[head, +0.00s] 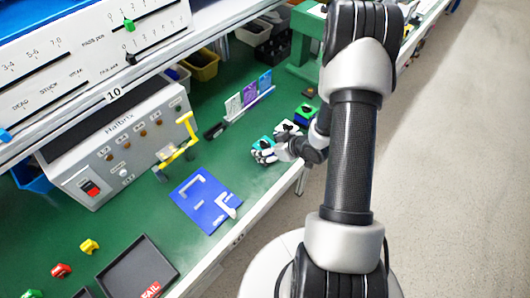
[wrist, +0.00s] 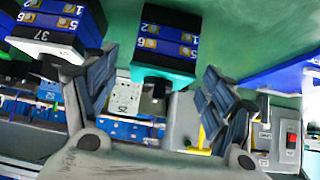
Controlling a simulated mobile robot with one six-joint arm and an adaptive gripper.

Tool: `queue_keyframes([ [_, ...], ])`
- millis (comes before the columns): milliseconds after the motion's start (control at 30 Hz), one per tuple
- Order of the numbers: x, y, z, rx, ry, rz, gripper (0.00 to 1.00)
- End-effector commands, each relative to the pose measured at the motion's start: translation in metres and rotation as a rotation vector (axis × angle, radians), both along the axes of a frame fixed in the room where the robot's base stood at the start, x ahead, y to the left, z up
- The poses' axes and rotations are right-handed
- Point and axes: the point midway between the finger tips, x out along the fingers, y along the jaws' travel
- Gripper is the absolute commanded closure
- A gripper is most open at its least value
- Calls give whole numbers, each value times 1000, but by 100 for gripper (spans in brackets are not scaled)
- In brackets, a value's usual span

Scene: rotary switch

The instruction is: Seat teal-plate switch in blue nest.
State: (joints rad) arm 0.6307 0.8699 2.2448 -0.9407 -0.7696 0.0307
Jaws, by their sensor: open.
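The teal-plate switch (head: 263,142) stands on the green bench at my gripper, partly hidden by it in the head view. In the wrist view the teal-plate switch (wrist: 164,62) shows its teal plate and dark blue body with numbered terminals, between my open fingers and a little beyond them. A gap shows on both sides of it. My gripper (wrist: 160,84) is open and holds nothing. The blue nest (head: 192,211) is a flat blue board with pale L-shaped brackets, left of and nearer than the gripper in the head view. It lies empty.
A white-plate switch (wrist: 40,38) marked 37 stands close by my left finger. A green-plate switch (head: 306,111) stands farther back. A yellow stand (head: 178,152), a card rack (head: 250,101) and the grey control box (head: 120,140) flank the nest. A dark FAIL tray (head: 137,268) lies nearer.

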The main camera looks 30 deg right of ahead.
Motion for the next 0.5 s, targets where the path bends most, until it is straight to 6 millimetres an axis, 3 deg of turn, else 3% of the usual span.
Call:
queue_keyframes([
  [33, 5, 3, -11, 1, 0, 2, 23],
  [200, 19, 7, -24, 0, 0, 1, 23],
  [400, 20, 7, -23, 0, 0, 0, 23],
  [500, 20, 6, -23, 0, 0, 0, 29],
])
